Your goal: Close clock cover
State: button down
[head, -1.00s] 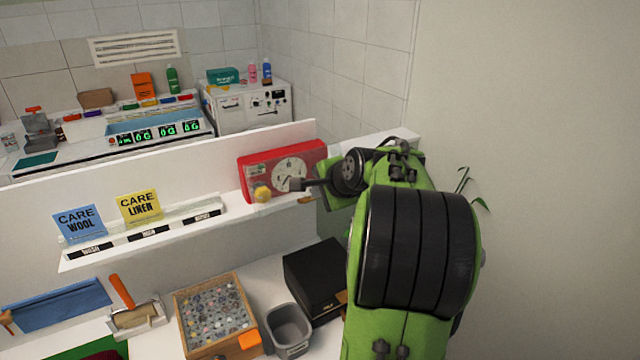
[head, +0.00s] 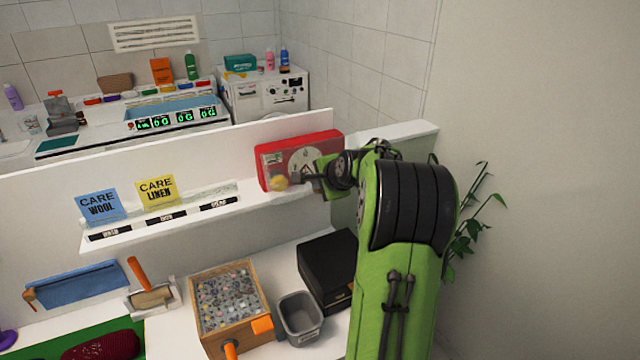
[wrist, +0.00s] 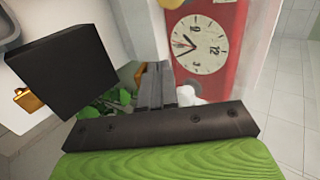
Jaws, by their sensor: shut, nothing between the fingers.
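The clock is a red box (head: 272,151) with a round white dial (head: 304,158), standing on the right part of the white shelf. In the wrist view, the red clock (wrist: 234,72) shows its dial facing me, just beyond the fingers. A yellow knob (head: 279,183) sits at the clock's lower left front. A yellow piece also shows at the top edge of the wrist view (wrist: 172,3). I cannot make out the cover's edge or angle. My gripper (head: 304,178) is shut and empty, in front of the clock's lower part; contact cannot be told.
Blue (head: 100,205) and yellow (head: 156,191) care cards stand left on the shelf. Below are a black box (head: 328,268), a grey bin (head: 300,318) and a wooden tray (head: 263,290) of small pieces. A plant (head: 472,225) and bare wall lie to the right.

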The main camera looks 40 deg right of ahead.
aim_at(317, 193)
jog(key=f+b, duration=0.1)
jog(key=b, duration=0.1)
jog(key=f+t+b, duration=0.1)
jog(key=b, duration=0.2)
jog(key=w+f+t+b, duration=0.1)
jog(key=f+b, duration=0.1)
jog(key=b, duration=0.1)
jog(key=shift+d+f+h, duration=0.1)
jog(key=shift+d+h, duration=0.1)
jog(key=shift+h, duration=0.1)
jog(key=b, duration=0.2)
jog(key=w+f+t+b, duration=0.1)
jog(key=b, duration=0.1)
jog(key=shift+d+f+t+h, duration=0.15)
jog(key=shift+f+t+h, duration=0.1)
jog(key=shift+t+h, duration=0.05)
jog(key=b, duration=0.1)
jog(key=w+t+b, duration=0.1)
jog(key=b, duration=0.1)
jog(key=shift+d+f, duration=0.15)
jog(key=shift+f, duration=0.25)
